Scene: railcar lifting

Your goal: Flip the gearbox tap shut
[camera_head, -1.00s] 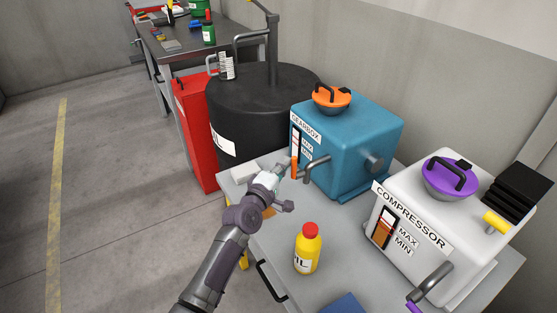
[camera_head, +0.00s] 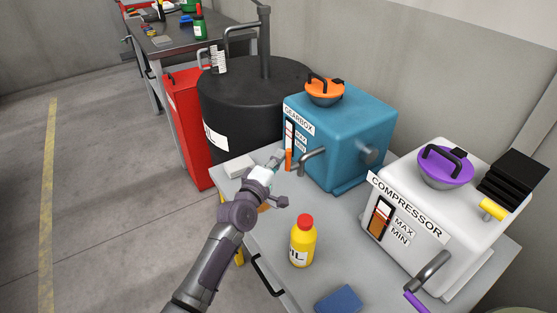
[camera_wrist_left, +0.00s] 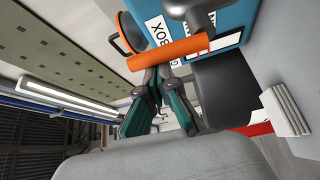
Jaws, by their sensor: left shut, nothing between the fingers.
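The blue gearbox (camera_head: 345,140) stands on the grey worktop, with an orange cap on top. Its grey tap spout (camera_head: 312,160) sticks out at the front. The orange tap handle (camera_head: 289,160) stands upright beside the spout. In the left wrist view the handle (camera_wrist_left: 172,51) lies across the picture just beyond the fingertips. My left gripper (camera_head: 279,158) is shut and empty, close to the handle on its left side. It also shows in the left wrist view (camera_wrist_left: 157,73). I cannot tell whether the fingertips touch the handle. My right gripper is not in view.
A yellow oil bottle (camera_head: 302,243) and a blue cloth or sponge (camera_head: 339,299) are on the worktop. The white compressor (camera_head: 440,225) stands at right. A black drum (camera_head: 250,100) and a red cabinet (camera_head: 187,130) are behind. A white block (camera_head: 239,166) lies near the left corner.

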